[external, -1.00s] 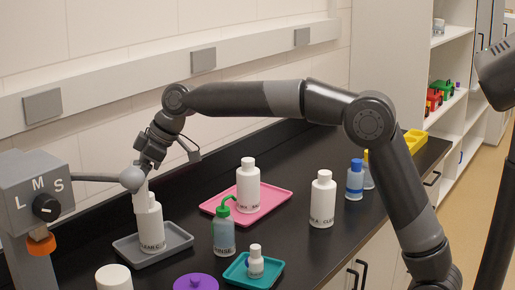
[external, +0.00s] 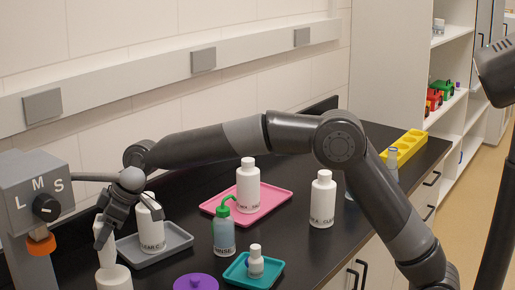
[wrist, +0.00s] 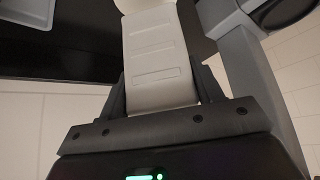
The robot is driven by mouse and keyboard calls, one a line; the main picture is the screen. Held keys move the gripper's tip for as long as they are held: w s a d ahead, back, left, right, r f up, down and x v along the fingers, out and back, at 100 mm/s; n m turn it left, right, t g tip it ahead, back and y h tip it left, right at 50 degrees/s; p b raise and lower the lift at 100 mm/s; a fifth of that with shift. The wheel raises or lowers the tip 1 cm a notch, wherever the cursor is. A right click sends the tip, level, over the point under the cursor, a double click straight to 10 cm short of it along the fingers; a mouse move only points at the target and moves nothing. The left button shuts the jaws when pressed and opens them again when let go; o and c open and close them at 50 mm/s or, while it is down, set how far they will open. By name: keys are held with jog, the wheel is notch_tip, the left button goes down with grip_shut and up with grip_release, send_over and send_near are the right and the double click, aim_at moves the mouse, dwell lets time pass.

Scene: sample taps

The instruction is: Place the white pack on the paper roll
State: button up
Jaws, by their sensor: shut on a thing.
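The white pack (external: 107,256) is a pale, narrow block held upright. My gripper (external: 104,236) is shut on it near the lower left of the external view. In the wrist view the pack (wrist: 158,50) fills the space between the two fingers, with shallow ridges on its face. The paper roll (external: 114,280) is a white cylinder at the bottom left, cut by the frame edge. The pack's lower end overlaps the top of the roll in the picture; I cannot tell whether they touch.
A grey tray (external: 180,236) with a white bottle (external: 152,228) stands just right of my gripper. A grey dial post (external: 38,200) stands close on the left. A purple lid (external: 196,282), a teal tray (external: 236,278) and a green-topped wash bottle (external: 224,236) lie further right.

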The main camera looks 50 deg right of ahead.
aim_at(107, 244)
jog(key=shift+f, duration=1.75)
jog(key=shift+f, duration=0.15)
jog(key=o, duration=1.1)
jog(key=v, duration=1.2)
jog(key=shift+d, duration=0.15)
